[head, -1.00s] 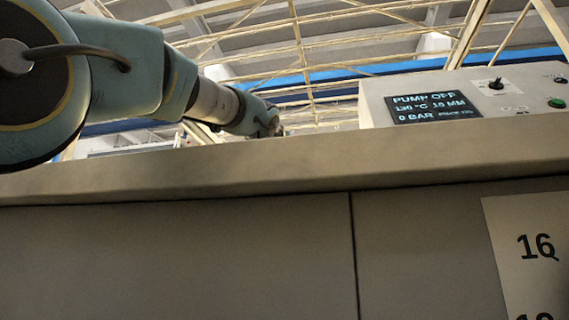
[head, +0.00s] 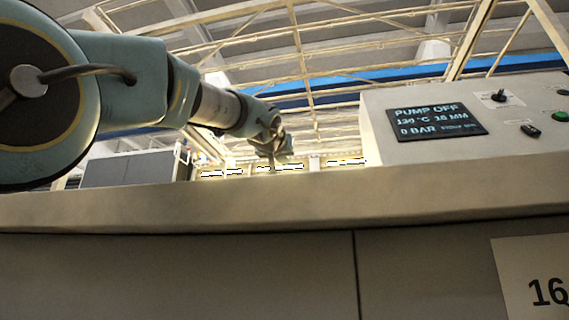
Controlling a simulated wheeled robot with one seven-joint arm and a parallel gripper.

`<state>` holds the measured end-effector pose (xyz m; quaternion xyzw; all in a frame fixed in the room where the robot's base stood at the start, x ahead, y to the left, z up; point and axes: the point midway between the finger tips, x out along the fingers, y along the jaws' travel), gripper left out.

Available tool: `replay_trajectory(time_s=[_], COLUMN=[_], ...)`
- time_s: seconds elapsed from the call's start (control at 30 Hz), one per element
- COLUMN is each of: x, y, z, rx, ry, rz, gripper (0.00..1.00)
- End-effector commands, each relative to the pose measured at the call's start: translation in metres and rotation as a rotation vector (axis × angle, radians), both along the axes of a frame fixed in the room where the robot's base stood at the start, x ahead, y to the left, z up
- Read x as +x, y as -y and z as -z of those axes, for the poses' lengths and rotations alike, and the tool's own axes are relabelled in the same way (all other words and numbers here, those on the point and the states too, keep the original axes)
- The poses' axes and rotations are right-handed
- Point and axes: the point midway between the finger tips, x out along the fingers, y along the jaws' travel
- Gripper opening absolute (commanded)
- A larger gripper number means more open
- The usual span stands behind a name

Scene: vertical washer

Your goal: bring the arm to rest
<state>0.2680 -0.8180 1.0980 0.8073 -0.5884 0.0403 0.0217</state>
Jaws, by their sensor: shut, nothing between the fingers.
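My blue-grey arm (head: 160,90) reaches from the upper left toward the middle of the head view, above and beyond a beige front edge. My gripper (head: 284,160) is at its far end, small and dark, pointing down just above that edge. It is shut with nothing in it. Its fingertips are too small to make out clearly, and no object shows touching it.
The beige edge (head: 300,202) of a cabinet crosses the view. A control box (head: 470,165) stands at right; its screen (head: 437,121) reads PUMP OFF and 0 BAR. A label (head: 535,285) marked 16 is below. Space between arm and box looks open.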

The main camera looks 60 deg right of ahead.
Motion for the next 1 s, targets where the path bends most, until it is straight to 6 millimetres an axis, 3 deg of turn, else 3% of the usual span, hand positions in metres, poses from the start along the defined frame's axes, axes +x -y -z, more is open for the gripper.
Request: replay_trajectory(time_s=[0.03,0.1,0.3,0.77,0.87,1.0], x=[0.001,0.001,0.000,0.000,0.000,0.000], y=[0.000,-0.001,-0.003,-0.004,-0.004,-0.004], z=[-0.019,-0.032,-0.058,-0.069,-0.084,-0.126], rx=[-0.003,-0.005,-0.010,-0.013,-0.014,-0.015], ry=[0.001,0.003,0.003,0.004,0.005,0.005], rz=[-0.001,-0.001,0.000,0.001,0.001,0.001], gripper=[0.00,0.00,0.00,0.00,0.00,0.00])
